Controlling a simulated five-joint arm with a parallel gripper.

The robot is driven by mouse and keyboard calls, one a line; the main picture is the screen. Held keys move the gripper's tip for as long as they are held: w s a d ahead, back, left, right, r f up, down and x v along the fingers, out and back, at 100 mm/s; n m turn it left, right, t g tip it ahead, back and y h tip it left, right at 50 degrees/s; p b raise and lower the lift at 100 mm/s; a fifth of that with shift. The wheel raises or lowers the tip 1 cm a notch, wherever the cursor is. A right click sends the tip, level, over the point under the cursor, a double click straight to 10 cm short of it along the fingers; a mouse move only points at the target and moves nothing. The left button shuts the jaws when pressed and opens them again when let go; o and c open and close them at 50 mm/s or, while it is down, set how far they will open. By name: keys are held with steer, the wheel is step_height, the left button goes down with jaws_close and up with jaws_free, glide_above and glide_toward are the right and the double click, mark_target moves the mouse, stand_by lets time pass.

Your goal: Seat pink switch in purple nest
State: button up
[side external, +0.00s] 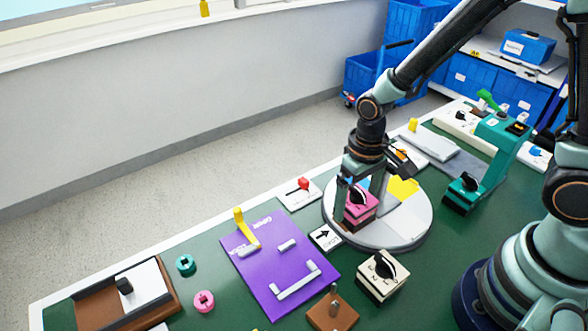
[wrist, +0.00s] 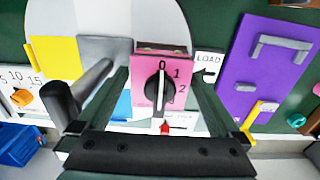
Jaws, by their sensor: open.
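The pink switch (side external: 361,211) is a box with a black knob, standing near the left edge of a round grey turntable (side external: 405,236). In the wrist view the pink switch (wrist: 178,73) shows its dial marked 0, 1, 2, with the knob pointer toward 0. My gripper (side external: 359,208) is open and lowered around it, one finger on each side. In the wrist view my gripper (wrist: 162,88) has the switch between its fingers; I cannot tell if they touch it. The purple nest (side external: 262,272) is a flat plate with grey raised brackets and a yellow lever, left of the turntable; it shows in the wrist view (wrist: 244,72).
A cream switch (side external: 382,277) with a black knob stands in front of the turntable. A LOAD card (side external: 326,238) lies between turntable and nest. A red-knobbed white plate (side external: 300,194) is behind. A teal fixture (side external: 492,160) stands at right. Teal and pink rings (side external: 204,301) lie left.

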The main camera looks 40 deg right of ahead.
steer(key=shift+f, duration=0.65)
steer(key=shift+c, duration=0.3)
steer(key=c, duration=1.3)
steer(key=shift+r, duration=0.1)
